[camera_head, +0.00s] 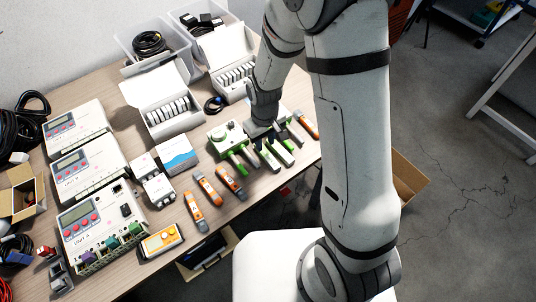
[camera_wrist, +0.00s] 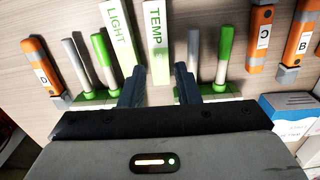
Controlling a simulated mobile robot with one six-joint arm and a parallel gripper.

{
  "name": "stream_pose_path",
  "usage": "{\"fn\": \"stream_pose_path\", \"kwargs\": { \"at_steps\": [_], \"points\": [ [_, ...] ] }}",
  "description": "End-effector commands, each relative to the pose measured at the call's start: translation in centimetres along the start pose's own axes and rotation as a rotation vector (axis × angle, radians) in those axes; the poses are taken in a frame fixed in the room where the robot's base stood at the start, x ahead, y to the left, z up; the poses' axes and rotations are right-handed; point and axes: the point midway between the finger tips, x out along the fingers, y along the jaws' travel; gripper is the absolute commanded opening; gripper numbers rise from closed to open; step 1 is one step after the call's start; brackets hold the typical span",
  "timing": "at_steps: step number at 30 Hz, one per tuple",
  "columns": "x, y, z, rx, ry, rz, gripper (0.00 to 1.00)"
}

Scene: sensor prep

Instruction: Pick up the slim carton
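Two slim white-and-green cartons lie side by side. In the wrist view, the one marked TEMP (camera_wrist: 157,42) has its near end between my fingertips, and the one marked LIGHT (camera_wrist: 120,38) is just left of it. I cannot tell which one the task means. My gripper (camera_wrist: 159,84) is open, with one dark finger on each side of the TEMP carton's end; contact cannot be made out. In the head view my gripper (camera_head: 266,138) is low over the green-and-white items, and the arm hides part of this area.
Green-capped sticks (camera_wrist: 226,50) stand on both sides of the cartons. Orange lettered devices (camera_wrist: 262,38) lie further out. A blue-and-white box (camera_head: 178,152), white instruments (camera_head: 100,225) and open white boxes (camera_head: 165,95) crowd the wooden table. The table edge is close by.

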Motion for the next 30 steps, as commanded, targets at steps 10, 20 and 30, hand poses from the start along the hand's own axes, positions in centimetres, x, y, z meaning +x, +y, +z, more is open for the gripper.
{"fn": "stream_pose_path", "kwargs": {
  "at_steps": [10,20,30],
  "points": [
    [4.0,0.1,0.2,0.002,-0.004,-0.001,0.29],
    [5.7,0.2,0.1,0.003,0.001,0.000,0.29],
    [5.7,0.2,0.1,0.003,0.001,0.000,0.10]
  ]
}}
